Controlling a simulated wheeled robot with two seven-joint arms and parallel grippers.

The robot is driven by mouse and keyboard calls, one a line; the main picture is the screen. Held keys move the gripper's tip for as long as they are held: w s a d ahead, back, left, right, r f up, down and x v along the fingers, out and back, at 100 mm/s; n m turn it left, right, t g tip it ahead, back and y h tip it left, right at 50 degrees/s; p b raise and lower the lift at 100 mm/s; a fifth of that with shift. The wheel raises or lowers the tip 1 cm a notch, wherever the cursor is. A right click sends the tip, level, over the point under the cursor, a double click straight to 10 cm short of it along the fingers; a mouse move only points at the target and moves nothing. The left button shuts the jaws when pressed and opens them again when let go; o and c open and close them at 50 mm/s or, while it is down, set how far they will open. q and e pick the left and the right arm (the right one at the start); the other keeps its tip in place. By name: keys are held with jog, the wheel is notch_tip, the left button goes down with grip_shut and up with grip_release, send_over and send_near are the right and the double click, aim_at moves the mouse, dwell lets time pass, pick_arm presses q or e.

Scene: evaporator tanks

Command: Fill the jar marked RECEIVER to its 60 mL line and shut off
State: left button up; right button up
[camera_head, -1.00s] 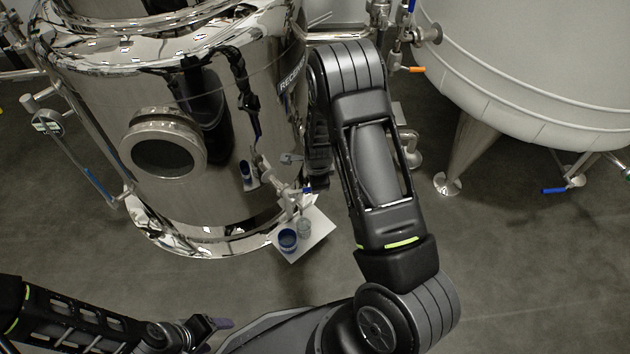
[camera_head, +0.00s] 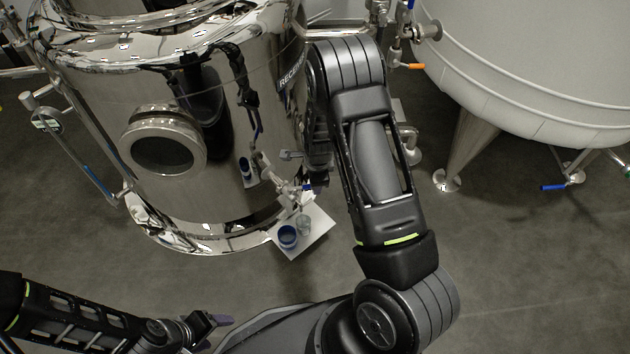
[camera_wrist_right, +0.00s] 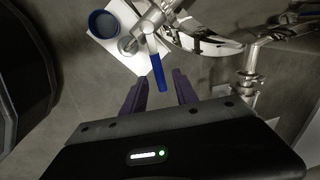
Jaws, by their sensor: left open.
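On the plate stand a clear glass jar (camera_head: 304,226) and a blue-rimmed cup (camera_head: 288,236); the wrist view shows the cup (camera_wrist_right: 103,24) and the jar (camera_wrist_right: 128,45) partly under the valve. Fill level and jar markings are unreadable. My right gripper (camera_wrist_right: 160,80) is open, with the handle's end between its fingertips; contact is unclear. My left gripper (camera_head: 222,321) is open and empty, low at left.
A large pale tank (camera_head: 530,70) on legs stands at right, with an orange-handled valve (camera_head: 416,66) and a blue-handled one (camera_head: 553,187). A round sight port (camera_head: 163,146) juts from the steel tank. The floor (camera_head: 520,260) at right is clear.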

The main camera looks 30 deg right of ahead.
notch_tip(320, 180, up, 7)
jog(key=s+p, duration=0.1)
jog(key=p, duration=0.1)
jog(key=shift+s+a+r, duration=0.15)
jog(key=shift+a, duration=0.15)
